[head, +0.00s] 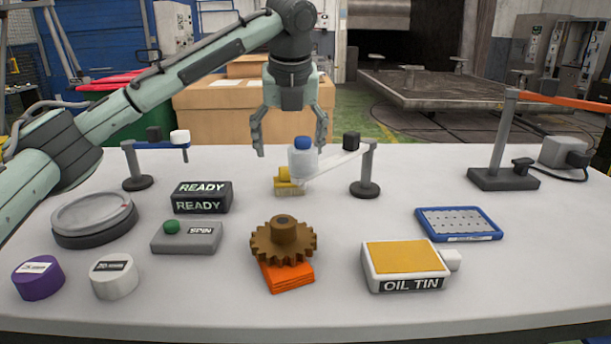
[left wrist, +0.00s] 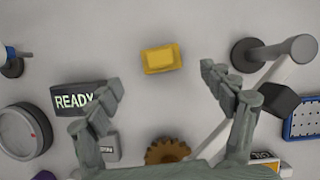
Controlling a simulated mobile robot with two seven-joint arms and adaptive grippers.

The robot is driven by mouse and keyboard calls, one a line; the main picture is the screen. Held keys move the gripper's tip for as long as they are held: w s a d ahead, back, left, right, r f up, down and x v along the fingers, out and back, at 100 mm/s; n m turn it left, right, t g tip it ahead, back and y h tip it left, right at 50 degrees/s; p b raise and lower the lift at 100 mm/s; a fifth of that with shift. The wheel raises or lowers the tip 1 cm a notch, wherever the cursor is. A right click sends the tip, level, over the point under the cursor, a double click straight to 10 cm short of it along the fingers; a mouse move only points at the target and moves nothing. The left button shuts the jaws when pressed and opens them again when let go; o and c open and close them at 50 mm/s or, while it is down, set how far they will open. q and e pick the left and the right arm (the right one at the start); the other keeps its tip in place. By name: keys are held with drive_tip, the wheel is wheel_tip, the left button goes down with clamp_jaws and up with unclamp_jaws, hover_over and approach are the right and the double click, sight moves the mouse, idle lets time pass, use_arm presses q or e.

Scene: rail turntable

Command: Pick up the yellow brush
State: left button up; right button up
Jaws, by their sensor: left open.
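The yellow brush (head: 287,188) lies on the white table near the middle of the far half, with a paler yellow lower part. In the left wrist view the brush (left wrist: 162,58) shows whole, a little beyond the line between the open fingertips (left wrist: 162,77). My right gripper is not in view.
The READY box (head: 201,197) is at left, a brown gear (head: 283,241) in front. An oil tin (head: 405,265) and blue tray (head: 459,224) are at right.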

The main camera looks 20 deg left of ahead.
use_arm(q)
drive_tip(key=x, duration=0.7)
drive_tip(key=shift+w+a+f, duration=0.1)
drive_tip(key=shift+w+f, duration=0.1)
drive_tip(key=shift+w, duration=0.1)
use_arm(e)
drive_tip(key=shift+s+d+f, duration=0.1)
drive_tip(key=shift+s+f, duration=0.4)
use_arm(q)
drive_tip(key=shift+c, duration=0.5)
drive_tip(key=c, duration=1.2)
drive_tip(key=shift+o, duration=0.2)
drive_tip(key=shift+r, duration=0.1)
